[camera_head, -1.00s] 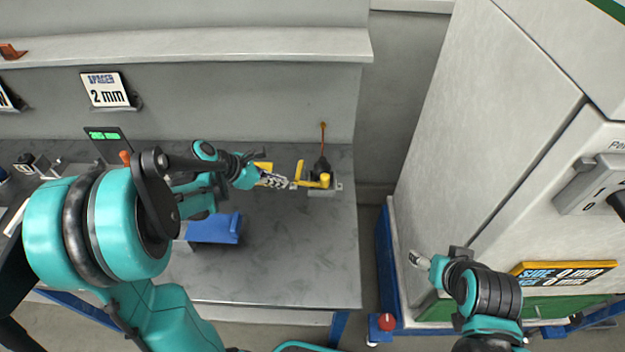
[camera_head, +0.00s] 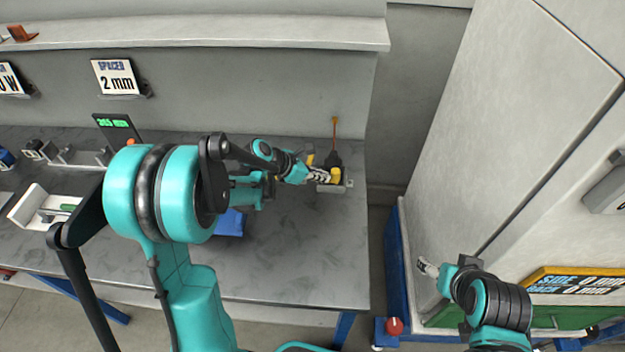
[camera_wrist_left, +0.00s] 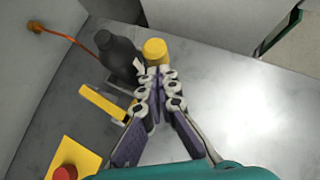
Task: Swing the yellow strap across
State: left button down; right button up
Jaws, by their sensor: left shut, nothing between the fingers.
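The yellow strap (camera_wrist_left: 102,103) shows in the left wrist view as a flat yellow bar, left of my left gripper (camera_wrist_left: 153,80). Its far end runs behind the fingers. In the head view, a small part of the strap (camera_head: 310,160) shows beyond the gripper. A yellow round cap (camera_wrist_left: 155,50) stands just beyond the fingertips, beside a black plug-like body (camera_wrist_left: 120,55) with an orange cable. My left gripper (camera_head: 320,175) is shut and empty; whether it touches the strap or cap is unclear. My right gripper (camera_head: 428,267) is far off at the lower right, its fingers too small to judge.
A yellow plate with a red button (camera_wrist_left: 66,172) lies near the left gripper. A blue block (camera_head: 230,223) sits on the grey bench (camera_head: 290,260). A white cabinet (camera_head: 500,120) stands right of the bench. The bench front is clear.

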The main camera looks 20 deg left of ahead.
pick_arm(q)
jog(key=shift+w+d, duration=0.1)
jog(key=shift+w+d, duration=0.55)
jog(key=shift+d, duration=0.3)
jog(key=shift+a, duration=0.1)
pick_arm(e)
jog(key=shift+f, duration=0.15)
